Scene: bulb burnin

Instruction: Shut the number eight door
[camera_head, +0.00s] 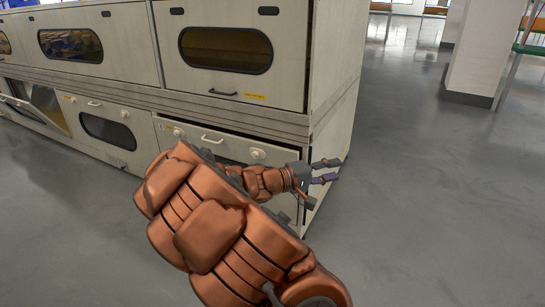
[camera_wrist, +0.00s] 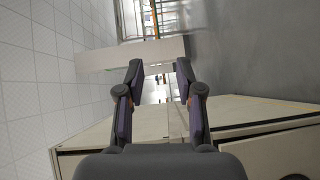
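No door number is legible, so I cannot tell which door is number eight. The lower right door (camera_head: 232,146) of the pale cabinet has a bar handle and two round knobs. A dark gap runs along its top edge, and my arm hides much of it. At far left, a lower door (camera_head: 44,106) stands tilted open. My gripper (camera_head: 330,171) is near the cabinet's right front corner, fingers spread and pointing right. In the wrist view my gripper (camera_wrist: 158,82) is open with nothing between its fingers. The cabinet (camera_wrist: 140,122) shows below and beyond them, with a dark gap at right.
The upper right door (camera_head: 226,50) and upper left door (camera_head: 70,45) look shut. The lower middle door (camera_head: 107,130) looks shut. Grey floor (camera_head: 430,200) right of the cabinet is clear. A white pillar (camera_head: 485,45) stands at the back right, with chairs beyond.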

